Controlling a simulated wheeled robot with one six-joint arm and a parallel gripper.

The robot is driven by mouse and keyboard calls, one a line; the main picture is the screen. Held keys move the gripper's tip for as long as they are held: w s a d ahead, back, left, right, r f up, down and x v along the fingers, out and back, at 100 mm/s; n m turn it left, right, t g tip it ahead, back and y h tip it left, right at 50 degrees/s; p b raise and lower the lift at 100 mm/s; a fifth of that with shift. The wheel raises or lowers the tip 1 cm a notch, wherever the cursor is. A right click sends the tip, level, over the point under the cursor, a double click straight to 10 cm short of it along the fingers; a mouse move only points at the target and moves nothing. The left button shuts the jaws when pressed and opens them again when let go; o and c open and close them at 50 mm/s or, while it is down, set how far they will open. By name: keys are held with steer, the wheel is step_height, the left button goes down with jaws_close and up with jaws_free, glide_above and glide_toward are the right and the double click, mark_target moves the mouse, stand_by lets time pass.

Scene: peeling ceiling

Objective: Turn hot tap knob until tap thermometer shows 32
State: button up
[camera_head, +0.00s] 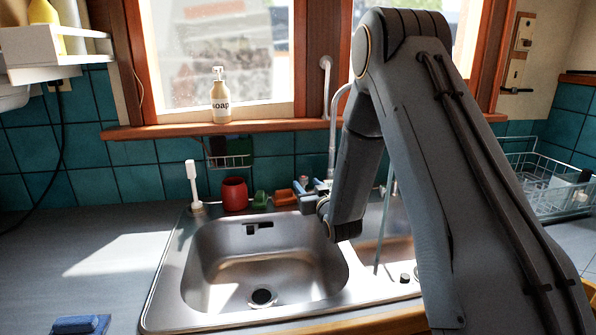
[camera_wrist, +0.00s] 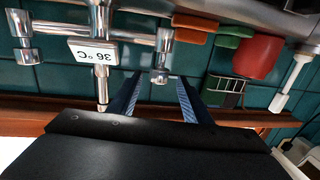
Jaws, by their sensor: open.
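The chrome tap (camera_wrist: 110,37) is mounted on the teal tiled wall and appears upside down in the wrist view. Its white thermometer display (camera_wrist: 93,53) reads 36 °C, upside down. One chrome knob (camera_wrist: 162,56) is at the right end of the tap in the wrist view, and another knob (camera_wrist: 22,38) is at the left end. No hot or cold mark is legible. My gripper (camera_wrist: 158,80) is open, with its blue-grey fingertips just short of the right-hand knob and roughly either side of it. Contact is not clear. In the head view my arm hides most of the tap.
A steel sink (camera_head: 265,265) lies below the tap. A red cup (camera_head: 234,194), a white brush (camera_head: 193,182) and green and orange items stand along its back rim. A soap bottle (camera_head: 221,97) stands on the windowsill. A wire dish rack (camera_head: 545,180) is at right.

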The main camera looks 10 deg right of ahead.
steer(key=shift+w+a+r+t, duration=0.2)
steer(key=shift+w+t, duration=0.1)
steer(key=shift+w, duration=0.35)
steer(key=w+p, duration=0.2)
steer(key=w, duration=0.5)
steer(key=shift+w+a, duration=0.2)
steer(key=shift+a, duration=0.1)
steer(key=c, duration=1)
